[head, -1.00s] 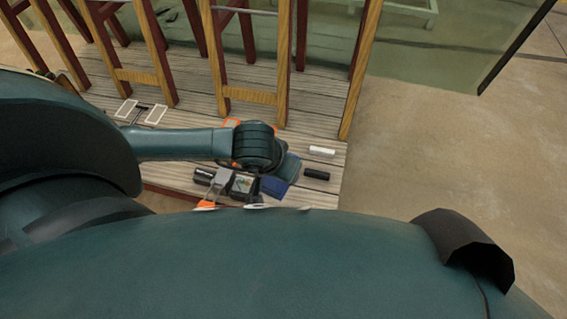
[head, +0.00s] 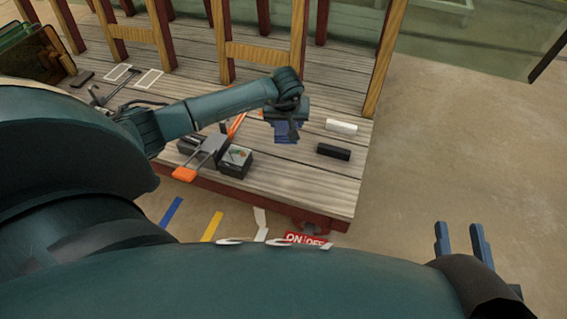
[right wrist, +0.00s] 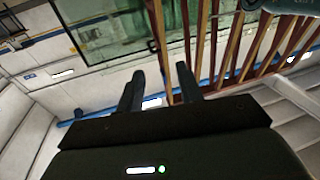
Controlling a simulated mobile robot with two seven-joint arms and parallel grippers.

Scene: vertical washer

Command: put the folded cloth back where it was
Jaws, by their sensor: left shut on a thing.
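The folded blue cloth (head: 283,133) shows under the end of my left arm in the head view, near the right part of the wooden plank platform. My left gripper (head: 291,122) is shut on it. My wrist hides the top of the cloth, and I cannot tell whether the cloth touches the planks. My right gripper (head: 460,240) is low at the right of the head view, off the platform, with its two fingers apart and nothing between them. Its open fingers also show in the right wrist view (right wrist: 161,86).
A white block (head: 341,127) and a black block (head: 333,152) lie right of the cloth. A dark box (head: 235,162) and orange-handled tools (head: 186,174) lie to its left. White outlined rectangles (head: 148,78) mark the planks. Wooden posts (head: 385,60) stand behind. Floor at right is clear.

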